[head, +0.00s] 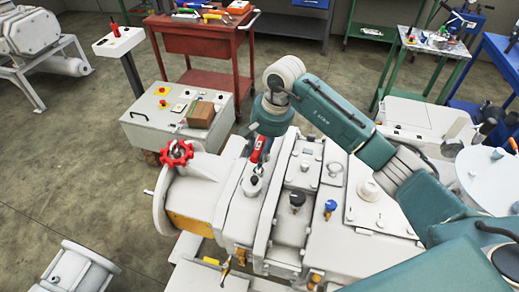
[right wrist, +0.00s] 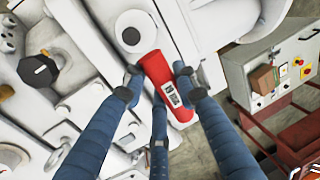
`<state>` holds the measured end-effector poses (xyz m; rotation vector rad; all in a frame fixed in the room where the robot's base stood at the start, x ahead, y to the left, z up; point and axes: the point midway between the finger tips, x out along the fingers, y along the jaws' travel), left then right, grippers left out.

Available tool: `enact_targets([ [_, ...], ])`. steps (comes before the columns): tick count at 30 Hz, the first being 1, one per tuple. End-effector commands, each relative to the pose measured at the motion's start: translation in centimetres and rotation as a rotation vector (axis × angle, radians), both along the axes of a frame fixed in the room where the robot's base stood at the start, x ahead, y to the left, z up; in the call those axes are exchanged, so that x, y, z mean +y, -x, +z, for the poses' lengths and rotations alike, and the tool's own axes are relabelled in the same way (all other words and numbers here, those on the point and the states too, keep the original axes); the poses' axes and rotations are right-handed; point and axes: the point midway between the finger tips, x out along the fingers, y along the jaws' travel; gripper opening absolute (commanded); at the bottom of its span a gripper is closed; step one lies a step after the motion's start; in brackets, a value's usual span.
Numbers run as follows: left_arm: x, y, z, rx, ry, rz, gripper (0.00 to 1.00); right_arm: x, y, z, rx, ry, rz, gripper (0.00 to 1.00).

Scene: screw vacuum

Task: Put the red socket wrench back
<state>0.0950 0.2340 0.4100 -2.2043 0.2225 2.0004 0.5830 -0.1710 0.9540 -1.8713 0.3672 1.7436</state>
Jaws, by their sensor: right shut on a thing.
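The red socket wrench (head: 259,149) is above the white vacuum machine (head: 207,197) in the head view, just below my right gripper (head: 262,134). My left gripper is not in view.
A red tool cart (head: 200,40) with several hand tools stands at the back. A grey control box (head: 178,112) carries a cardboard box (head: 201,114). A red handwheel (head: 175,154) and knobs stick out of the machine. A green table (head: 437,42) is at back right.

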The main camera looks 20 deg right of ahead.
Motion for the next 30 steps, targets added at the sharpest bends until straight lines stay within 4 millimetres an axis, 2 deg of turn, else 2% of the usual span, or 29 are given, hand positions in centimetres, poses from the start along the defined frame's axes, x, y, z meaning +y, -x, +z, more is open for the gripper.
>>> enact_targets([
  [11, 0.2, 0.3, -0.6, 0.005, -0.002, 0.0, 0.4, 0.0, -0.1, -0.4, -0.004, -0.001, 0.0, 0.0],
  [12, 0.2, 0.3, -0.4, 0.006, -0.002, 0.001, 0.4, 0.0, -0.1, -0.3, -0.003, -0.001, 0.0, 0.37],
  [14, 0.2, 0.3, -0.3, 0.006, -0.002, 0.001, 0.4, 0.0, -0.1, -0.3, -0.003, -0.001, 0.0, 0.47],
  [26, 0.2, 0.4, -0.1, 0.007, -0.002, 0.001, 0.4, -0.1, -0.1, 0.3, -0.004, -0.001, -0.001, 0.47],
  [30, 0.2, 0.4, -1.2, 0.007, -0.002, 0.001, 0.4, -0.6, 0.1, 2.4, -0.009, 0.001, -0.001, 0.47],
])
